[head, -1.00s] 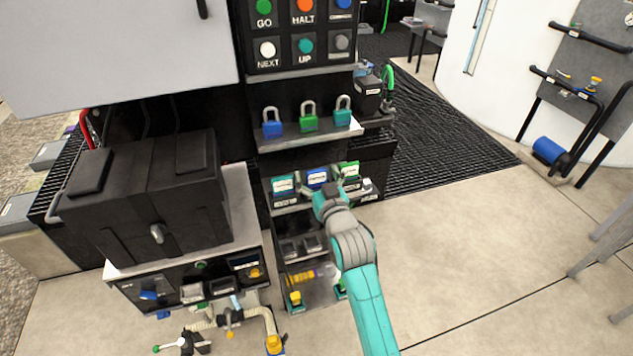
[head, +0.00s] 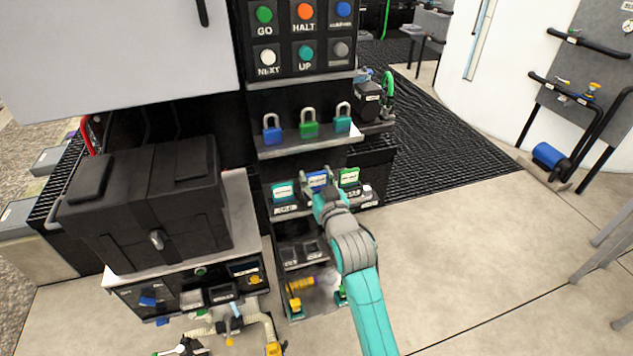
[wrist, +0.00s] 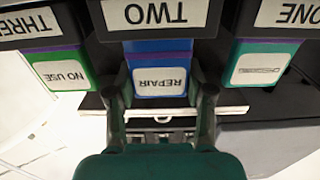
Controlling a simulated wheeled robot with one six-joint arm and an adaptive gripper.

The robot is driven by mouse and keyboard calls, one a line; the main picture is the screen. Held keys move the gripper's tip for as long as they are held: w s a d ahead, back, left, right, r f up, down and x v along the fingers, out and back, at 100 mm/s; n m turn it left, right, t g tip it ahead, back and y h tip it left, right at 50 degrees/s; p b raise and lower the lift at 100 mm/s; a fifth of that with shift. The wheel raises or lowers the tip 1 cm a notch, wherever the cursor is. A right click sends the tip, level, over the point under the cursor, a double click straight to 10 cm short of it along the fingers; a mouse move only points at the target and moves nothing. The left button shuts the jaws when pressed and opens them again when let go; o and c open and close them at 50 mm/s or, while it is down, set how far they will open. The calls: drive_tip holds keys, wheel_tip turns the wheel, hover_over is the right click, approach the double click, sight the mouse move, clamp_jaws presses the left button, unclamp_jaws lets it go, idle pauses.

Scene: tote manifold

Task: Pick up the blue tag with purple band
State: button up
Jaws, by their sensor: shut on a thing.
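The blue tag (wrist: 160,60) has a purple band along its edge and a white label reading REPAIR, upside down in the wrist view. It sits at the middle place of a small rack, by the plate marked TWO (wrist: 153,13). In the head view the blue tag (head: 317,178) is partly hidden by my gripper (head: 320,188). In the wrist view my gripper (wrist: 159,88) has one finger on each side of the blue tag and is shut on it. The tag is still at its place in the rack.
A green tag reading NO USE (wrist: 65,72) and a teal tag (wrist: 253,66) flank the blue one closely. Above the rack, a shelf (head: 310,139) holds blue, green and teal padlocks. A black box (head: 150,200) stands left; open floor (head: 470,240) lies right.

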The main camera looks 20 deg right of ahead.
wheel_tip(320, 180, up, 2)
drive_tip(key=shift+r, duration=0.1)
drive_tip(key=s, duration=1.8)
idle(0.6)
